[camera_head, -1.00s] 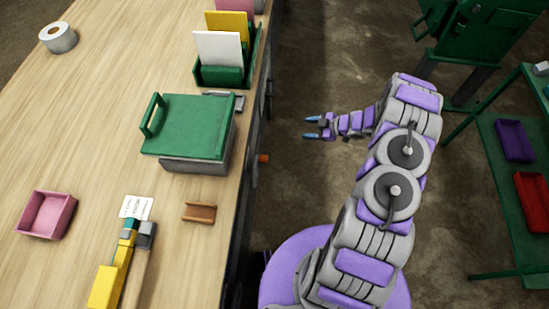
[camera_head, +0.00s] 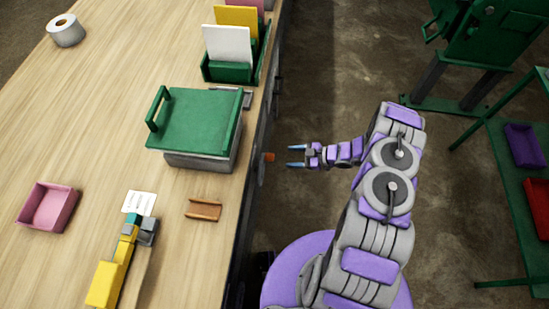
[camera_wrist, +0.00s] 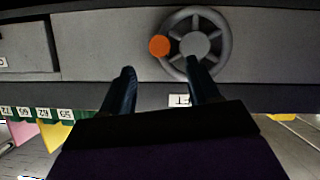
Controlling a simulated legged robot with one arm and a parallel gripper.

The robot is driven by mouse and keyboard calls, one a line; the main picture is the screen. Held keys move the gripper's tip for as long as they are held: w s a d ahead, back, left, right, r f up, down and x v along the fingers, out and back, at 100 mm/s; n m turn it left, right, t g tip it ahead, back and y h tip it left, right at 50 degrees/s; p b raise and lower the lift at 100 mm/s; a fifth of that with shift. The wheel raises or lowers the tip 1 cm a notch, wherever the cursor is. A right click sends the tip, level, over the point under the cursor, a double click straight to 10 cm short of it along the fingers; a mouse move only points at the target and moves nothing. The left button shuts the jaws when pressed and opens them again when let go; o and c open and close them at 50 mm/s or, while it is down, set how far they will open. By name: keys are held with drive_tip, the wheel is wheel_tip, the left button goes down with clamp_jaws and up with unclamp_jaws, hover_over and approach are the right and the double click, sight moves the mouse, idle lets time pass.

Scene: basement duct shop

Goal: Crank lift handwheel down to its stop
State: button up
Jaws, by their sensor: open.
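The handwheel (camera_wrist: 222,38) is a grey spoked wheel on the side of the bench, near the top of the wrist view. Its orange crank knob (camera_wrist: 159,45) is on the wheel's left side there. In the wrist view my fingers (camera_wrist: 162,88) are spread, the right one overlapping the wheel's lower part.
The wooden bench top (camera_head: 100,110) carries a green-lidded box (camera_head: 197,122), a card holder (camera_head: 228,70), a pink tray (camera_head: 47,206), a brown bracket (camera_head: 203,209) and a yellow tool (camera_head: 113,272). A green shelf (camera_head: 505,160) stands at right. Open floor lies behind my gripper.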

drive_tip(key=b+x, duration=0.1)
drive_tip(key=x, duration=0.7)
drive_tip(key=shift+a+f+b, duration=0.2)
drive_tip(key=shift+b, duration=0.2)
clamp_jaws()
